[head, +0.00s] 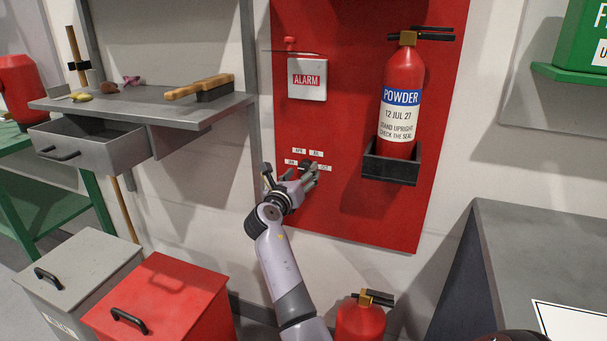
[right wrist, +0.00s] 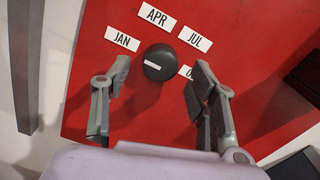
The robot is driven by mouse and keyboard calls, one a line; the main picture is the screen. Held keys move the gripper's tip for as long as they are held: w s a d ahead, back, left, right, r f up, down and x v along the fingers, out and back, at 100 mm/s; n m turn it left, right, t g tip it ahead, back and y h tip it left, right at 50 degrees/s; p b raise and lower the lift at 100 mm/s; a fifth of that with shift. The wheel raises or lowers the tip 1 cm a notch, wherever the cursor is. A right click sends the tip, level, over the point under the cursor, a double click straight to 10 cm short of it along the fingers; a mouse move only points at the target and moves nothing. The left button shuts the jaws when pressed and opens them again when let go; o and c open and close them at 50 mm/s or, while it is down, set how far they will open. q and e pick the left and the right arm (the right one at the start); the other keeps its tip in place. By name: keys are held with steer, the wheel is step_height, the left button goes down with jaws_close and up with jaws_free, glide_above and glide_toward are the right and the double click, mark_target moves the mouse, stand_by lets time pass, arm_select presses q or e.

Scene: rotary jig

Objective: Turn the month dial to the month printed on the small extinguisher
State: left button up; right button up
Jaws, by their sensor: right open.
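The month dial (right wrist: 160,62) is a round dark knob on the red board, ringed by labels JAN, APR, JUL and a partly covered OCT. Its white mark lies on the left side of the knob, roughly toward JAN. My right gripper (right wrist: 163,78) is open, one finger on each side of the dial's near edge, with gaps showing. In the head view it (head: 290,172) hides part of the dial. A red extinguisher (head: 403,75) in a black holder reads POWDER, 12 JUL 27. Another red extinguisher (head: 360,322) stands low, its label out of view. My left gripper is not in view.
An ALARM box (head: 307,79) is above the dial on the red board (head: 345,50). The black holder (head: 391,165) juts out right of the dial. A grey shelf (head: 140,100) with a brush is at left, with lidded bins (head: 160,290) below.

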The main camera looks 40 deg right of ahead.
steer(key=shift+x, duration=1.15)
steer(key=shift+c, duration=0.5)
steer(key=c, duration=1.1)
